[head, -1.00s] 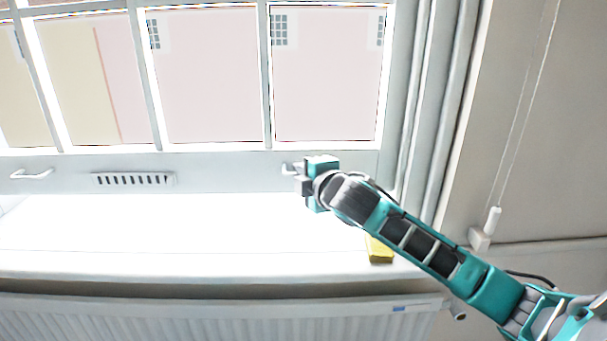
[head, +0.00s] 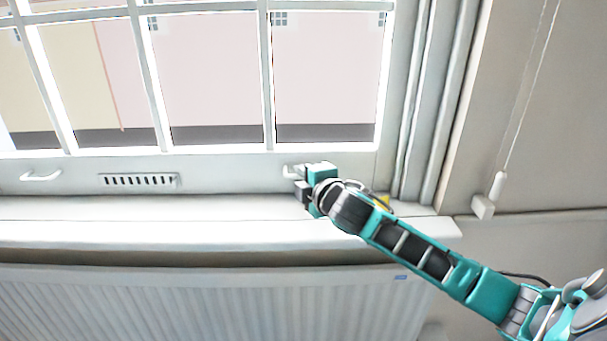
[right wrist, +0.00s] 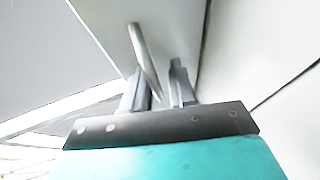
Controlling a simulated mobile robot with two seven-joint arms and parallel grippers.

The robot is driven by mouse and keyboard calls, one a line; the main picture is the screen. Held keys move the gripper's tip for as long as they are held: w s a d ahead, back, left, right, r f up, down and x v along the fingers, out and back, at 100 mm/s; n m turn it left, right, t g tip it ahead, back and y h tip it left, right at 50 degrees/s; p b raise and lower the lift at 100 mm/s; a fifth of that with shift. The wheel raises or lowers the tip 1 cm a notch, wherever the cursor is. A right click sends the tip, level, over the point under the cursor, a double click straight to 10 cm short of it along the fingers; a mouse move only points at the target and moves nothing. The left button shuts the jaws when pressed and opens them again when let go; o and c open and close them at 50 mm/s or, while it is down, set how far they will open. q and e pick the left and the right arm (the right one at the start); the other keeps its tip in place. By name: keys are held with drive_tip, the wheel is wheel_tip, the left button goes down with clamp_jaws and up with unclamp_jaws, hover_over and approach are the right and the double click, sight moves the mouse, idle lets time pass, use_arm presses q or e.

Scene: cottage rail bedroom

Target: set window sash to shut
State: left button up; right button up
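The white window sash (head: 225,172) has glazed panes above and a bottom rail with two pale lift handles. The right lift handle (head: 291,170) is partly covered by my right gripper (head: 298,181). In the right wrist view, a handle bar (right wrist: 142,50) runs down between the fingers of my right gripper (right wrist: 162,88). The fingers stand apart, and the bar lies nearer the left finger with a gap to the right one. The left lift handle (head: 41,176) is free. The rail's lower edge appears at the back of the sill; whether a thin gap remains is unclear. My left gripper is out of view.
The white sill (head: 180,222) juts out below the sash, above a ribbed radiator (head: 200,300). A slotted vent (head: 139,181) is on the rail. A blind cord (head: 500,180) hangs at right.

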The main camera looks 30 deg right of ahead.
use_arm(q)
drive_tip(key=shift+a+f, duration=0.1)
use_arm(e)
drive_tip(key=shift+s+f, duration=0.2)
use_arm(q)
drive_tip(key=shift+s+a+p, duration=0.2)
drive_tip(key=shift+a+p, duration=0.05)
drive_tip(key=shift+p, duration=0.2)
use_arm(e)
drive_tip(key=v, duration=1.2)
drive_tip(key=shift+s+r, duration=0.25)
drive_tip(key=shift+s, duration=0.05)
drive_tip(key=shift+f, duration=0.1)
